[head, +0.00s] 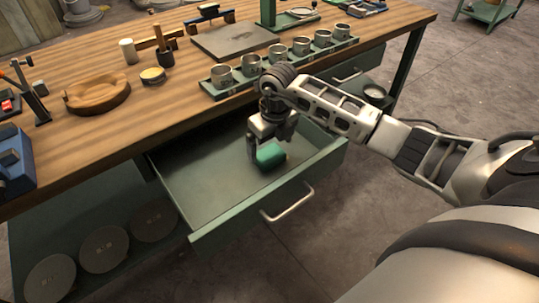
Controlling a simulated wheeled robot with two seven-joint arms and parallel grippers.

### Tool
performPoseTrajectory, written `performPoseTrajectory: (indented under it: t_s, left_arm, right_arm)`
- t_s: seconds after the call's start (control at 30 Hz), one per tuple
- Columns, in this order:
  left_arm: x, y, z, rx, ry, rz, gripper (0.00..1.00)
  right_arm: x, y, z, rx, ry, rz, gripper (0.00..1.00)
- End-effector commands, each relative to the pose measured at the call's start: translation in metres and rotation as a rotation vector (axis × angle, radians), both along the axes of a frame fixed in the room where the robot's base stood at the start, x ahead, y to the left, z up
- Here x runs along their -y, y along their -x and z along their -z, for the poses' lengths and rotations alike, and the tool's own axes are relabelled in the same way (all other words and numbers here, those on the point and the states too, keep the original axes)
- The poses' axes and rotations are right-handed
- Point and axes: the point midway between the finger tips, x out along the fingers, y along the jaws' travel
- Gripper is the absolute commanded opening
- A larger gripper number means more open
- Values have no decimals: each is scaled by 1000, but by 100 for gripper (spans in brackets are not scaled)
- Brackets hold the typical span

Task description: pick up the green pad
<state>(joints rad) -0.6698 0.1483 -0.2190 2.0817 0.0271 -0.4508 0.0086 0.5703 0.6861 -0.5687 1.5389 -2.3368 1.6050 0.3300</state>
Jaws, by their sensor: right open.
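The green pad (270,156) lies in the open drawer (196,190), toward its right side. My right gripper (266,150) reaches down into the drawer right at the pad, with its fingers open. One finger shows at the pad's left side; the far finger is partly hidden, and I cannot tell whether the fingers touch the pad. My left gripper is not in view.
The drawer's front wall and handle (287,203) stick out from the wooden workbench (130,112). A green rack (345,43) with several metal cups stands on the bench edge close to my right arm. The drawer's left part is empty.

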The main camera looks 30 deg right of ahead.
Motion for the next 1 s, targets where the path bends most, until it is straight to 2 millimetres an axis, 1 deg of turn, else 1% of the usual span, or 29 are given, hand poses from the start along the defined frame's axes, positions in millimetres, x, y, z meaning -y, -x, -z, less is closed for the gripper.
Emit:
performPoseTrajectory:
  t_s: [0.03,0.1,0.2,0.3,0.47,0.5,0.57,0.6,0.67,0.7,1.0]
  left_arm:
    - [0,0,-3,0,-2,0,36]
    - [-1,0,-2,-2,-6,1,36]
    - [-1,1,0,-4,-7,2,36]
    - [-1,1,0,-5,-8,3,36]
    - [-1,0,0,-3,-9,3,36]
    - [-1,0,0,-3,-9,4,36]
    - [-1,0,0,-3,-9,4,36]
    - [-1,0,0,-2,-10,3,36]
    - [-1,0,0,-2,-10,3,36]
    - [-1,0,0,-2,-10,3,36]
    - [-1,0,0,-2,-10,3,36]
  right_arm:
    - [-3,2,8,-4,-4,1,94]
    - [-3,1,19,-2,-3,2,94]
    - [-2,-1,30,-1,-2,1,94]
    - [-2,-2,34,0,-1,1,94]
    - [-2,-2,34,1,-1,0,94]
    - [-2,-2,34,1,-1,0,91]
    - [-2,-2,33,1,-1,0,74]
    - [-2,-2,33,1,-1,0,63]
    - [-2,-2,33,1,-1,0,46]
    - [-2,-2,33,1,-1,0,45]
    - [-2,-2,31,2,-1,0,45]
